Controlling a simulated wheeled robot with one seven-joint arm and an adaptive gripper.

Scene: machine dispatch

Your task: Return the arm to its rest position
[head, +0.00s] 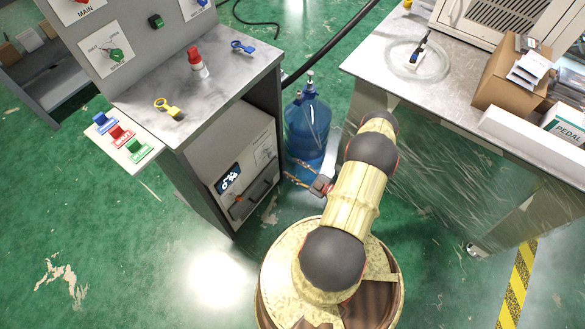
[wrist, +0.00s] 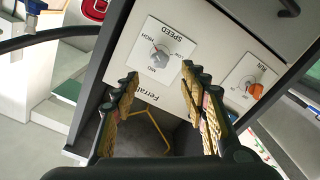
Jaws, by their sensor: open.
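My arm rises from its round base in the head view and reaches toward the gap between a grey machine cabinet (head: 222,170) and the workbench on the right. My gripper (head: 288,170) is low beside the cabinet's front, near a blue water bottle (head: 307,125). Its two fingers point left and are spread with nothing between them. In the wrist view my gripper (wrist: 160,76) is open and empty in front of a pale panel with a SPEED knob (wrist: 161,55) and an orange RUN switch (wrist: 254,90). The gap from fingertips to panel cannot be told.
The cabinet top (head: 215,85) carries a red-capped item (head: 195,62), yellow keys (head: 168,107) and blue keys (head: 243,47). The workbench (head: 375,65) holds a cardboard box (head: 510,78). Green floor is open at lower left.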

